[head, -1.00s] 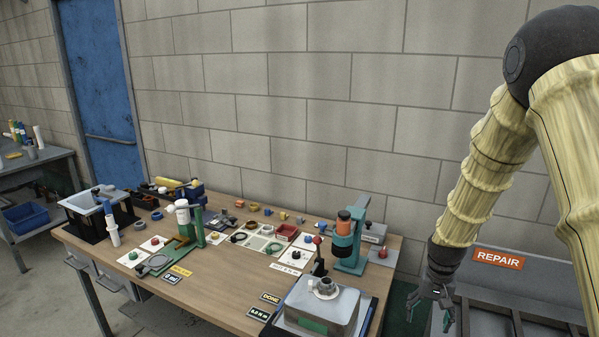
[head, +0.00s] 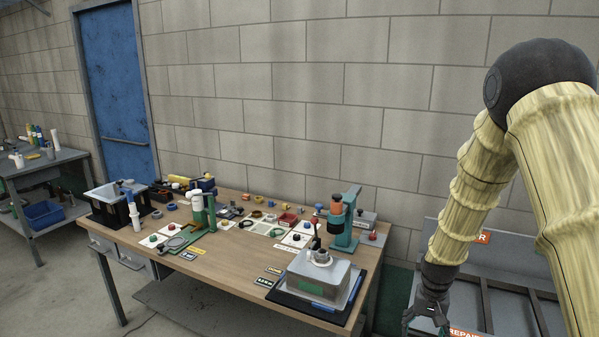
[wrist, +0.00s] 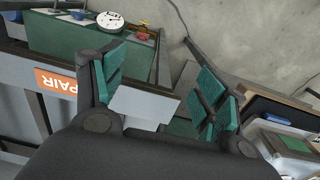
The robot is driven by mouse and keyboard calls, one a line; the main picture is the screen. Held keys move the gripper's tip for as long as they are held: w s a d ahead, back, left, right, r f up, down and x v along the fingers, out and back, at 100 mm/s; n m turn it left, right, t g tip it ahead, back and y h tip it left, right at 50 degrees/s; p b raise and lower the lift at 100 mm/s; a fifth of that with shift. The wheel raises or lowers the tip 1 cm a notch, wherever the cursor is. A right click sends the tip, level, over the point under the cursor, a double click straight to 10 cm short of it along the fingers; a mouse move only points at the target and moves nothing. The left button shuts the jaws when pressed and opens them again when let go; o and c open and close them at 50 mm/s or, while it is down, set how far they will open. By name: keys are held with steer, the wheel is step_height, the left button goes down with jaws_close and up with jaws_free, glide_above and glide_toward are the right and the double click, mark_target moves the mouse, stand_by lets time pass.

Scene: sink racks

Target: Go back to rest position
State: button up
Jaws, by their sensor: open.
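My gripper (head: 424,318) hangs low at the right of the head view, to the right of the wooden workbench (head: 225,275) and in front of the grey repair bin. In the wrist view my gripper (wrist: 160,90) shows two green-padded fingers spread apart with nothing between them. An orange repair sign (wrist: 55,83) shows to the left of the fingers; in the head view my arm partly covers the signs on the bin.
The workbench carries a clear-lidded box on a black tray (head: 345,316), a teal press (head: 345,220), a green stand (head: 210,212) and several small parts. A grey repair bin (head: 500,262) stands at the right. A blue door (head: 112,90) and another table (head: 65,160) are at the left.

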steer(key=s+a+f+n, duration=0.1)
steer(key=s+a+f, duration=0.2)
steer(key=s+f, duration=0.65)
steer(key=s+a+f+n, duration=0.1)
steer(key=s+a+f, duration=0.2)
steer(key=s+f, duration=0.65)
steer(key=s+a+f+n, duration=0.1)
steer(key=s+a+f, duration=0.1)
steer(key=s, duration=0.7)
steer(key=s+a+f+n, duration=0.1)
steer(key=s+a+f, duration=0.2)
steer(key=s, duration=0.7)
steer(key=shift+s+f+b, duration=0.15)
steer(key=shift+s+b, duration=0.05)
steer(key=shift+b, duration=0.25)
